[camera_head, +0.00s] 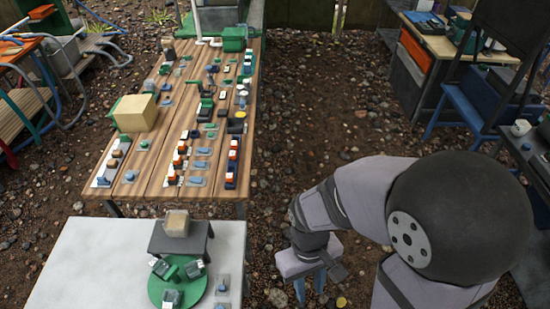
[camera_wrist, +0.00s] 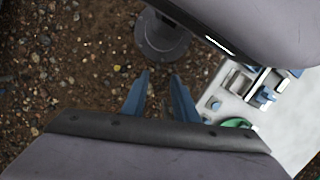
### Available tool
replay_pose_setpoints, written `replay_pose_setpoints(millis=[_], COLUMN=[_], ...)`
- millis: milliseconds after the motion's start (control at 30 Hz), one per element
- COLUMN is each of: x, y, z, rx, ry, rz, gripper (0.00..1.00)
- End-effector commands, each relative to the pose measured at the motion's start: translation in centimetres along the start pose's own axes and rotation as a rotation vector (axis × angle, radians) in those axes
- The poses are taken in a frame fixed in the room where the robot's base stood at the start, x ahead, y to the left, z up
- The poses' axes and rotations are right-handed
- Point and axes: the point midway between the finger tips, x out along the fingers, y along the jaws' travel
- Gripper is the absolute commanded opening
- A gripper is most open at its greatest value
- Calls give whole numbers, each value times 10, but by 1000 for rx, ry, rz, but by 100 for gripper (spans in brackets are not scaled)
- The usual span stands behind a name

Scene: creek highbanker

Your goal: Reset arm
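My gripper (camera_wrist: 160,92) points down over the gravel ground in the wrist view. Its two blue fingers stand apart with a gap between them and nothing in the gap. In the head view my gripper (camera_head: 310,288) hangs at the lower middle, right of the white table. My arm is folded at the lower right of that view and hides part of the ground.
A long wooden table (camera_head: 182,118) carries rows of small parts. A white table (camera_head: 90,262) at lower left holds a green round plate (camera_head: 158,290) and a dark stand (camera_head: 200,243). Shelves and crates stand at right. Gravel between the tables and shelves is clear.

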Motion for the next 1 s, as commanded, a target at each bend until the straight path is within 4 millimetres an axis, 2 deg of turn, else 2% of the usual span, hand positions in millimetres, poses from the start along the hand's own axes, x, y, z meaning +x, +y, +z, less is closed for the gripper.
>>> replay_pose_setpoints(millis=[33,133,333,533,1000], x=[-12,-31,-48,-48,-48], y=[14,39,74,84,83], z=[-4,-12,-13,-10,-10], rx=[75,189,341,387,385], ry=[53,141,216,215,214], rz=[-15,-28,-37,-42,-42], gripper=[27,27,27,27,27])
